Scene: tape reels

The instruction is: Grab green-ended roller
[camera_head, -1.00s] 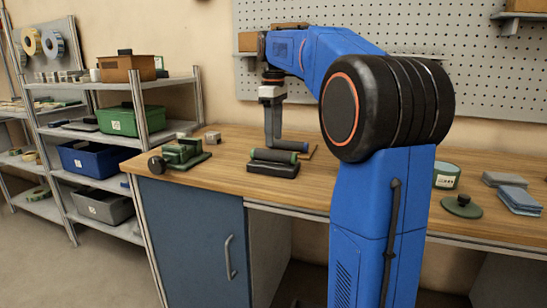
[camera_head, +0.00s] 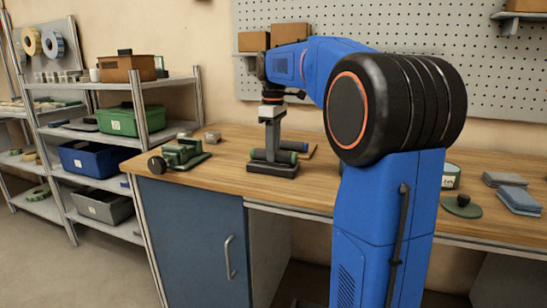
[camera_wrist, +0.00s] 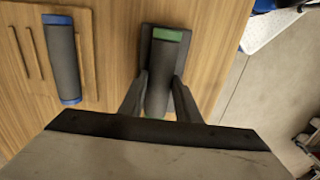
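The green-ended roller (camera_wrist: 161,72) is a dark grey cylinder with a green end, lying in a dark cradle (camera_head: 286,170) on the workbench. The roller also shows in the head view (camera_head: 286,157), partly hidden by my gripper. My gripper (camera_wrist: 160,82) points down with one finger on each side of the roller's body. The fingers look open, with narrow gaps to the roller; contact is hard to judge. In the head view one finger hides the other. The blue-ended roller (camera_wrist: 62,62) lies apart, to the left in the wrist view, on a wooden rack (camera_wrist: 86,50).
A green clamp-like fixture (camera_head: 181,153) stands left of the cradle on the wooden bench (camera_head: 225,172). A green round lid (camera_head: 463,206) and grey-blue pads (camera_head: 518,200) lie at the right. A shelf unit (camera_head: 165,82) with bins stands at the left.

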